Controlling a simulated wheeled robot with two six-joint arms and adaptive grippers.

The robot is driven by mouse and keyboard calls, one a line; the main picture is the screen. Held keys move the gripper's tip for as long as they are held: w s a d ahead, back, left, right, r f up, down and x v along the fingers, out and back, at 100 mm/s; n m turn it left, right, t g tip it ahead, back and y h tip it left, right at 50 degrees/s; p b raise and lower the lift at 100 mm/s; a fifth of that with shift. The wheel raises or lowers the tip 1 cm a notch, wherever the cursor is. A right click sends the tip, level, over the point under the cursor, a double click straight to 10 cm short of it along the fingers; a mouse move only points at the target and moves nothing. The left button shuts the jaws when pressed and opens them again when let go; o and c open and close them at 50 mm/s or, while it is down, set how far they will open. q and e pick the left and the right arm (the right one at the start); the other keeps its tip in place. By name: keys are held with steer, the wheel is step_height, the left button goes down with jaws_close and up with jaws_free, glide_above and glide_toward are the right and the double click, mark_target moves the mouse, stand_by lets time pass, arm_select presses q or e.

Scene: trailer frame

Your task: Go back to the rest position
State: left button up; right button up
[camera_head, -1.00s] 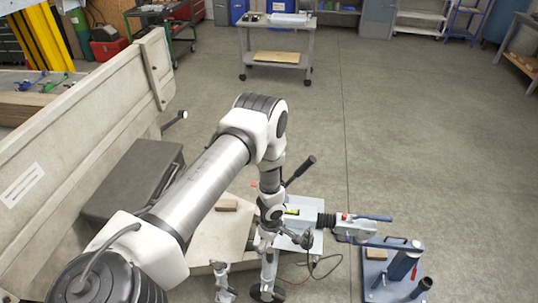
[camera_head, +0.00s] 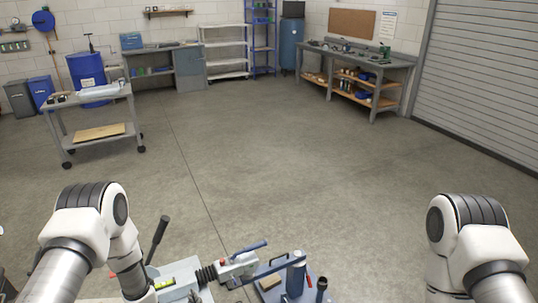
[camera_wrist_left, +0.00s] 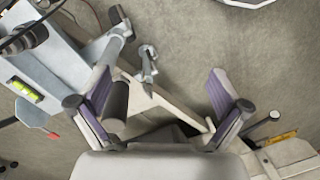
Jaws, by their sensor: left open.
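My left arm comes in at the lower left of the head view, and its gripper is out of sight below the picture. In the left wrist view my left gripper (camera_wrist_left: 160,103) is open, its two purple-padded fingers spread with nothing held between them. The pale trailer frame and its parts lie beyond and below the fingers. My right arm stands at the lower right of the head view. Its gripper is outside both current views.
The trailer coupling (camera_head: 240,268) with a blue handle lies at the bottom, beside a black lever (camera_head: 158,240) and a green level (camera_wrist_left: 25,91). A blue tray (camera_head: 318,290) holds tools. A grey cart (camera_head: 95,115) and workbench (camera_head: 375,75) stand far back. The floor between is clear.

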arm_select(q)
steer(key=s+d+f+m+g+h+b, duration=0.1)
steer(key=s+d+f+m+b, duration=0.1)
steer(key=s+d+m+b, duration=0.3)
steer(key=s+d+f, duration=0.2)
steer(key=s+f, duration=0.1)
steer(key=s, duration=0.4)
steer(key=s+r+m, duration=0.1)
steer(key=m, duration=0.3)
steer(key=s+a+r+m+t+y, duration=0.1)
steer(key=m, duration=0.4)
steer(key=s+r+m+t, duration=0.1)
steer(key=m, duration=0.3)
steer(key=shift+a+r+y, duration=0.1)
steer(key=shift+a+y, duration=0.15)
steer(key=shift+y, duration=0.05)
arm_select(e)
step_height(320, 180, down, 8)
arm_select(q)
steer(key=shift+s, duration=0.1)
arm_select(e)
steer(key=shift+f, duration=0.1)
